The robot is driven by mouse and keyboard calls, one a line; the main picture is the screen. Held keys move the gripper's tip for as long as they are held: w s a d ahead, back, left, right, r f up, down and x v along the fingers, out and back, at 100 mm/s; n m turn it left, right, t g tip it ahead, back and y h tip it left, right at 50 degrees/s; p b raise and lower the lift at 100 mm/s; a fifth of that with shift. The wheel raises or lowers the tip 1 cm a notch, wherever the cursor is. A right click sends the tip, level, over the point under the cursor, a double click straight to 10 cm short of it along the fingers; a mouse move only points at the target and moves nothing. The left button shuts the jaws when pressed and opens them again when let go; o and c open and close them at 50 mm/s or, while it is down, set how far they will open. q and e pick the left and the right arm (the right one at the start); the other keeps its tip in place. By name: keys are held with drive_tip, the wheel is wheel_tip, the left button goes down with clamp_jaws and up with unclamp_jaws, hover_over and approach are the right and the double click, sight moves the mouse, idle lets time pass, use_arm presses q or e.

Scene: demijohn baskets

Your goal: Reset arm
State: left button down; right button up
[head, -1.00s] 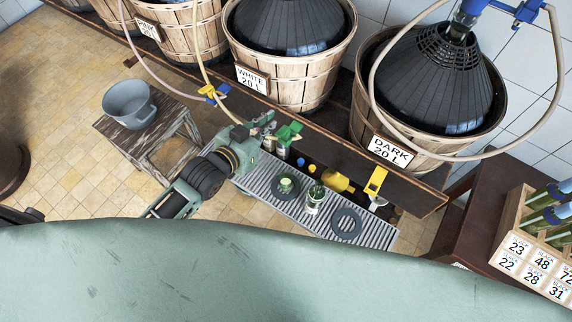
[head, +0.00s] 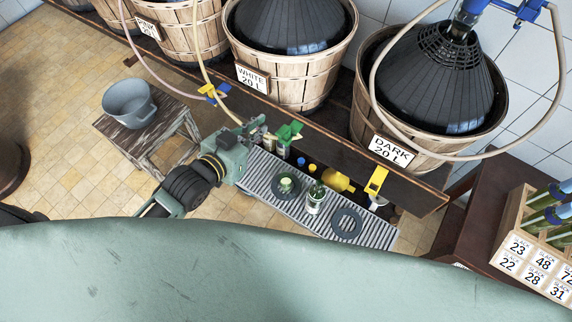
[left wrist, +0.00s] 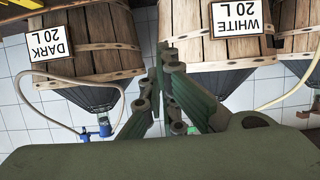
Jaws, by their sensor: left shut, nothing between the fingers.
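My left gripper (head: 258,128) reaches in from the left over the upper left end of the ribbed grey rack, beside the edge of the dark shelf. It is shut and empty. In the left wrist view its closed fingers (left wrist: 161,58) stand in front of the wooden baskets with their WHITE (left wrist: 237,17) and DARK (left wrist: 49,41) signs. My right gripper is not in view.
The ribbed rack (head: 375,232) holds a green-topped item (head: 287,186), a glass jar (head: 314,199) and a dark ring (head: 347,223). A grey pot (head: 130,102) stands on a wooden stool. A numbered crate (head: 530,265) is at right. Floor is clear between stool and rack.

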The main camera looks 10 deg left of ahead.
use_arm(q)
drive_tip(key=shift+f, duration=0.1)
idle(0.4)
drive_tip(key=s+a+f+n+g+y, duration=0.1)
drive_tip(key=s+a+f+g, duration=0.2)
drive_tip(key=f, duration=0.7)
drive_tip(key=s+a+f+g+y, duration=0.1)
drive_tip(key=s+a+f+y, duration=0.3)
drive_tip(key=f, duration=0.6)
drive_tip(key=s+a+f+n+g+h, duration=0.15)
drive_tip(key=s+f, duration=0.35)
drive_tip(key=f, duration=0.5)
drive_tip(key=s+f+g, duration=0.2)
drive_tip(key=s+f, duration=0.3)
drive_tip(key=s, duration=0.4)
drive_tip(key=s+f+g+y, duration=0.1)
drive_tip(key=s+f+g, duration=0.1)
drive_tip(key=s+f, duration=0.3)
drive_tip(key=s+f+g, duration=0.2)
drive_tip(key=s+f, duration=0.4)
drive_tip(key=s, duration=0.7)
drive_tip(key=shift+s+d+y, duration=0.15)
drive_tip(key=shift+d+y, duration=0.2)
drive_tip(key=shift+d, duration=0.1)
drive_tip(key=shift+f+m, duration=0.2)
drive_tip(key=shift+m, duration=0.05)
